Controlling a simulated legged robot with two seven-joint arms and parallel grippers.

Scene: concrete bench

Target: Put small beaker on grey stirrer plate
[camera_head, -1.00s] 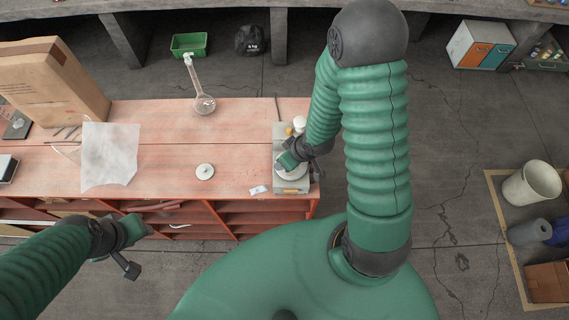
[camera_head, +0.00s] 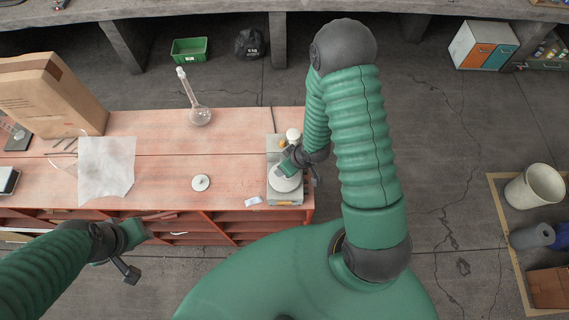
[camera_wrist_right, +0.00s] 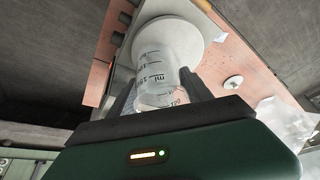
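The grey stirrer plate (camera_head: 285,198), with a round white top, stands at the bench's right end. The white top (camera_wrist_right: 176,38) shows in the right wrist view. The small beaker (camera_wrist_right: 155,72), clear with dark volume marks, sits between the fingers of my right gripper (camera_wrist_right: 160,85), which appear shut on its sides. Its far end overlaps the white top; I cannot tell whether they touch. In the head view my right gripper (camera_head: 285,167) is over the stirrer plate and the beaker is not distinct. My left gripper (camera_head: 139,235) is empty at the bench's front edge; its fingers are unclear.
A cardboard box (camera_head: 55,95) stands at the left. A small white object (camera_head: 293,135) is behind the gripper. The bench middle is mostly clear.

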